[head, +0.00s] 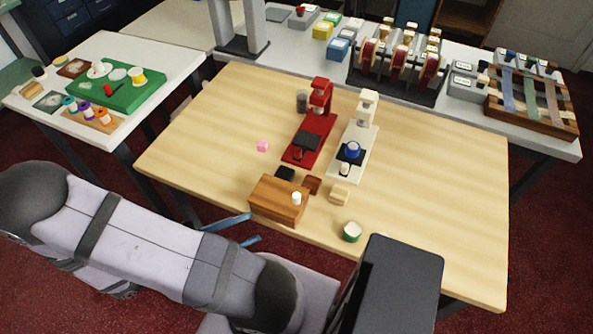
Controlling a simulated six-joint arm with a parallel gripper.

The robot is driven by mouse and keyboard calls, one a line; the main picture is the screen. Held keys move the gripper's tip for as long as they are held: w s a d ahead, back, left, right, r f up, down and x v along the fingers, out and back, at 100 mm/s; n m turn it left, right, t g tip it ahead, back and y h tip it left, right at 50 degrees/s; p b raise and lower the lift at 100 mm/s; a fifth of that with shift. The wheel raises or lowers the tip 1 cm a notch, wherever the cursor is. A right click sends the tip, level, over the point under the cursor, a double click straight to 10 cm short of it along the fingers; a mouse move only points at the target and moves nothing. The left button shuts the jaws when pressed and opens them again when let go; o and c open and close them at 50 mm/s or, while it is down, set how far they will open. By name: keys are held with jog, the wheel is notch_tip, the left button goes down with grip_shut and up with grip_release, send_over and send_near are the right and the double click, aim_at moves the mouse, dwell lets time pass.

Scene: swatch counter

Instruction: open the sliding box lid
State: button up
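A brown wooden box (272,200) sits near the front edge of the light wood table. It has a small white knob (297,198) at its right end. Its top looks covered, and I cannot make out a gap at the lid. My gripper (239,230) shows as two blue fingers sticking out from behind my arm, left of and in front of the box. The fingers are apart with nothing visible between them, and they do not appear to touch the box. The gripper's base is hidden behind my arm.
A red press (316,125) and a cream press (358,140) stand behind the box. A green-and-white round item (351,231) stands to the right. The table's right side is clear.

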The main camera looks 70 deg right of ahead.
aim_at(293, 198)
jog(key=s+d+r+n+h+p, duration=0.1)
jog(key=n+p, duration=0.1)
jog(key=n, duration=0.1)
jog(key=s+d+r+n+h+p, duration=0.1)
jog(key=s+d+n+p, duration=0.1)
jog(key=n+p, duration=0.1)
jog(key=s+d+r+n+h+p, duration=0.1)
jog(key=s+n+p, duration=0.1)
jog(key=n, duration=0.1)
jog(key=shift+d+r+t+p, duration=0.2)
jog(key=shift+r+t+p, duration=0.1)
jog(key=shift+r+p, duration=0.1)
jog(key=shift+s, duration=0.1)
jog(key=shift+p+x, duration=0.95)
jog(key=shift+x, duration=1.7)
jog(key=shift+p+x, duration=0.3)
jog(key=shift+x, duration=0.65)
grip_shut()
